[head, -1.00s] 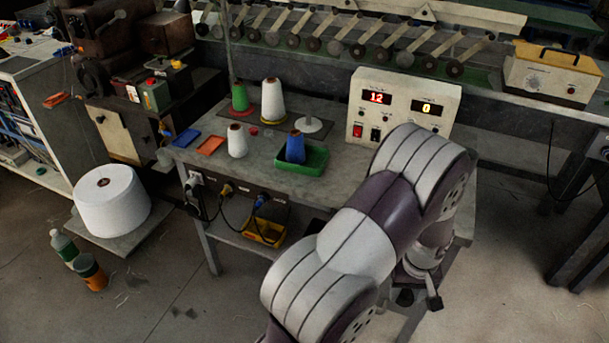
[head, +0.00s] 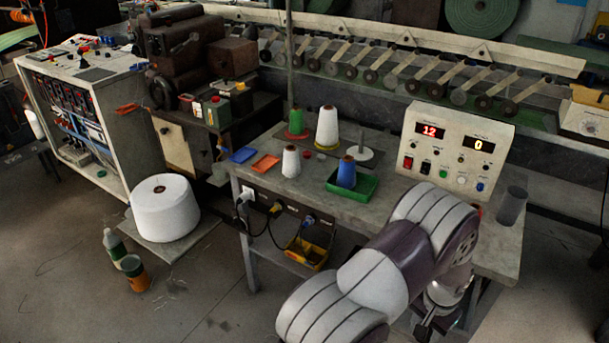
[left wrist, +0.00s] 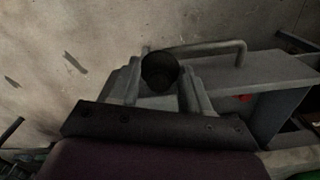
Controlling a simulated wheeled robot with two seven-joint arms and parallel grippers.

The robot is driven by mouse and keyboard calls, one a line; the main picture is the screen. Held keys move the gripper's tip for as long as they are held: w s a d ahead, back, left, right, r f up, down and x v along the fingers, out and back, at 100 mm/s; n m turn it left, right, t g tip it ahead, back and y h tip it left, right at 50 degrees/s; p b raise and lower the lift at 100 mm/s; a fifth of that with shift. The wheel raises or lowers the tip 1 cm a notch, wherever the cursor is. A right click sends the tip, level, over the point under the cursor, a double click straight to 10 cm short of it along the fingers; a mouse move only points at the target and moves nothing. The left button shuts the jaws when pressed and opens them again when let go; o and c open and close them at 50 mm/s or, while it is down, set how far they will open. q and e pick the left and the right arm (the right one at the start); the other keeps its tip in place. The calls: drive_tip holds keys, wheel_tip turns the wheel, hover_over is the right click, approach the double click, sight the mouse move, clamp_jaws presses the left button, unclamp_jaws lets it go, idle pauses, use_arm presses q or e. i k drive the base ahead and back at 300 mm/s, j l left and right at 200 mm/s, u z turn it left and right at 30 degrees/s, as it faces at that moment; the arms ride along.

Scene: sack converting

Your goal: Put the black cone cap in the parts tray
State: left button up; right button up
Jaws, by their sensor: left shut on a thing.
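The black cone cap (left wrist: 160,70) is a dark round piece in the left wrist view. My left gripper (left wrist: 161,84) is shut on it, with a grey finger on either side. In the head view my left arm is in the lower right, in front of the bench; its hand is low near the bottom edge and mostly hidden by the arm. A green tray (head: 368,195) on the bench holds a blue cone (head: 346,174). Which is the parts tray I cannot tell.
White cones (head: 327,127) (head: 291,161) and a green cone (head: 295,121) stand on the bench. A control box (head: 455,150) stands behind, and a grey cylinder (head: 511,205) at the right end. A yellow bin (head: 305,254) is on the lower shelf. A large white spool (head: 165,208) stands left.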

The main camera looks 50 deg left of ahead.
sight(364, 192)
drive_tip(key=i+u, duration=0.15)
drive_tip(key=u, duration=0.25)
drive_tip(key=i+j+u, duration=0.1)
drive_tip(key=u, duration=0.3)
drive_tip(key=i+l+u, duration=0.1)
drive_tip(key=i+u, duration=0.15)
drive_tip(key=u, duration=0.15)
drive_tip(key=i+j+z, duration=0.1)
drive_tip(key=j+z, duration=0.25)
drive_tip(key=j, duration=0.2)
drive_tip(key=j+z, duration=0.35)
drive_tip(key=j, duration=0.2)
drive_tip(key=j+z, duration=0.3)
drive_tip(key=j, duration=0.25)
